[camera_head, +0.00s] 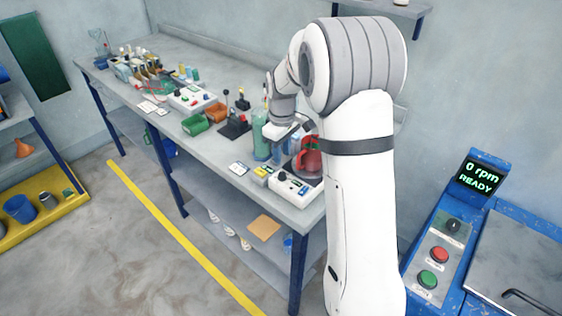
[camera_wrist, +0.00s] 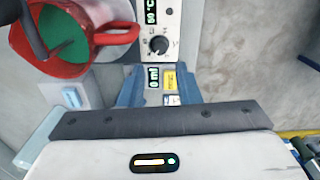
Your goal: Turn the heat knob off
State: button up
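The heat knob appears to be the round dark knob (camera_wrist: 159,45) on a white control panel (camera_wrist: 147,22) in the wrist view, between two green displays. The same panel seems to be the white box front (camera_head: 296,189) in the head view, below a red jug (camera_head: 308,162). The jug (camera_wrist: 112,38) holds green liquid at the wrist view's upper left. My gripper (camera_wrist: 158,88) has two blue fingers apart, with nothing gripped between them. The knob lies beyond the fingertips, apart from them. My gripper's fingers are hard to make out in the head view.
A tall green container (camera_head: 260,135) stands left of the jug. A dark lever stand (camera_head: 235,125), green bin (camera_head: 195,124) and orange bin (camera_head: 216,112) are farther along the bench. A blue machine with a control panel (camera_head: 438,250) stands at the right.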

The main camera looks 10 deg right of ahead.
aim_at(282, 173)
notch_tip(282, 173, down, 8)
jog(key=shift+r+p, duration=0.1)
jog(key=shift+p, duration=0.5)
grip_shut()
